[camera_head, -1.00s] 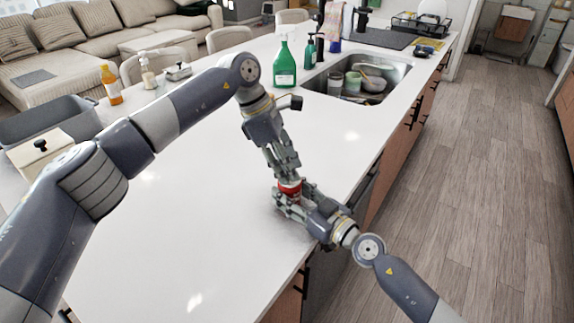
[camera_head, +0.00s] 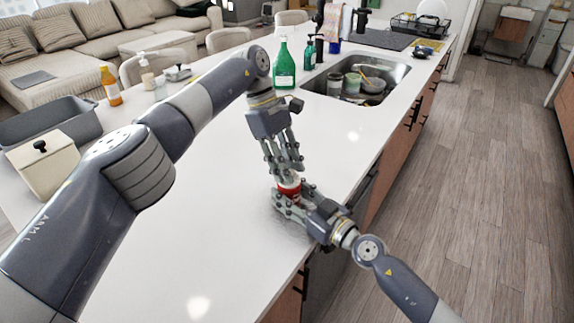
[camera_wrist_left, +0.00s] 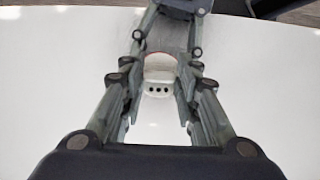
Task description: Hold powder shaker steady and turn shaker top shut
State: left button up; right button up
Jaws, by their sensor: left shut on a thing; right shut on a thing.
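The powder shaker (camera_head: 289,188), red with a white top, stands on the white island counter near its right edge. My right gripper (camera_head: 288,200) is shut on the shaker's body low down, coming from the lower right. My left gripper (camera_head: 287,174) comes down from above, with its fingers around the shaker top. In the left wrist view the white top (camera_wrist_left: 158,82) shows several dark holes and sits between the left gripper's fingers (camera_wrist_left: 160,95). Much of the shaker's body is hidden by the fingers.
A lidded beige canister (camera_head: 45,165), a grey bin (camera_head: 60,118) and an orange bottle (camera_head: 110,86) stand at the left. The counter's middle is clear.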

pick_arm(q)
jog(key=shift+a+f, duration=0.1)
jog(key=shift+f, duration=0.2)
pick_arm(e)
jog(key=shift+s+a+r, duration=0.1)
jog(key=shift+a+r, duration=0.1)
pick_arm(q)
jog(key=o, duration=1.1)
jog(key=shift+w, duration=0.1)
pick_arm(e)
jog(key=shift+d, duration=0.1)
jog(key=shift+w+f, duration=0.1)
jog(key=shift+w, duration=0.1)
pick_arm(q)
jog(key=shift+r, duration=0.2)
jog(key=shift+n, duration=0.3)
pick_arm(e)
jog(key=shift+d, duration=0.1)
